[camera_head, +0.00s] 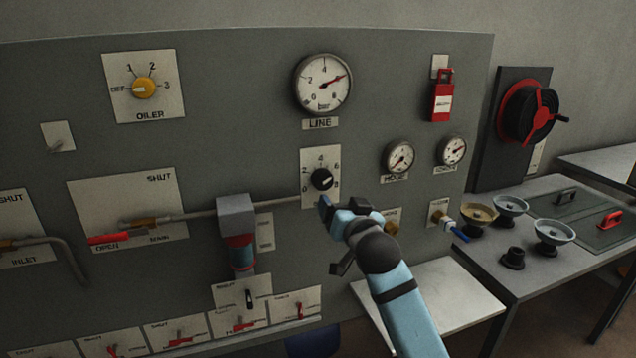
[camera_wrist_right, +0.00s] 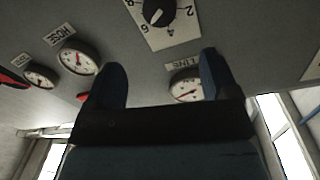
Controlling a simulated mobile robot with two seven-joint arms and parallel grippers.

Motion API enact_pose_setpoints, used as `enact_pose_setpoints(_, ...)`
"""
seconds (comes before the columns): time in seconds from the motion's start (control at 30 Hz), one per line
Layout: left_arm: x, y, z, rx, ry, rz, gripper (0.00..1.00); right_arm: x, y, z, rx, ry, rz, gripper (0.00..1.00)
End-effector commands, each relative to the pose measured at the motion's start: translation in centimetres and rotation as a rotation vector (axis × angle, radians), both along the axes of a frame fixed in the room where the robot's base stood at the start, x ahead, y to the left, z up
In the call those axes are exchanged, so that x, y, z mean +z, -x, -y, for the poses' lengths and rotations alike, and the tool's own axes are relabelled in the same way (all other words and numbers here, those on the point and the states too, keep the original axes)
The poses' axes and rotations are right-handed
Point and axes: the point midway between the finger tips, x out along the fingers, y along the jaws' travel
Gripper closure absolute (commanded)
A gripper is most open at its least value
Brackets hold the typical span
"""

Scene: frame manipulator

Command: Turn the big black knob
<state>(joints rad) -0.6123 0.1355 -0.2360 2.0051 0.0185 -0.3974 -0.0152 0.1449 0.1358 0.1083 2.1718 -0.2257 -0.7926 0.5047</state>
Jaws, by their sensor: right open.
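The black knob (camera_head: 322,179) sits on a white plate (camera_head: 308,160) marked with numbers, below the LINE gauge on the grey panel. In the right wrist view the knob (camera_wrist_right: 158,12) shows at the top edge, partly cut off, beyond and above the fingertips. My right gripper (camera_head: 340,208) is just below and to the right of the knob in the head view. Its two blue fingers (camera_wrist_right: 160,75) are apart with nothing between them. It appears clear of the knob. My left gripper is in neither view.
The LINE gauge (camera_head: 323,84) is above the knob, with two smaller gauges (camera_head: 398,157) to its right. A yellow OILER knob (camera_head: 144,86) and a red padlock (camera_head: 442,101) are on the panel. A grey pipe valve block (camera_head: 237,215) juts out left of my gripper.

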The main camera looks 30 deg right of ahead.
Motion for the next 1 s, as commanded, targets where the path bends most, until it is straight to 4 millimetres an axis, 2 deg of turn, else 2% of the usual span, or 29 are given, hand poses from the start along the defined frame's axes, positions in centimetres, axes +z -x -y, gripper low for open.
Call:
enact_pose_setpoints(0.3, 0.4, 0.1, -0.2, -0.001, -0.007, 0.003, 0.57, 0.2, -6.6, 2.0, 0.000, 0.003, 0.000, 0.20)
enact_pose_setpoints(0.5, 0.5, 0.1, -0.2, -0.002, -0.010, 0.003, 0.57, 0.1, -9.7, 2.9, 0.000, 0.002, -0.002, 0.20)
enact_pose_setpoints(0.7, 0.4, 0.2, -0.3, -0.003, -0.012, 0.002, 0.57, 0.0, -11.1, 3.3, 0.001, 0.002, 0.000, 0.20)
enact_pose_setpoints(1.0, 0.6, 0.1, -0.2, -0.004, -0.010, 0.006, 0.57, 0.0, -11.3, 3.3, 0.001, 0.002, -0.001, 0.20)
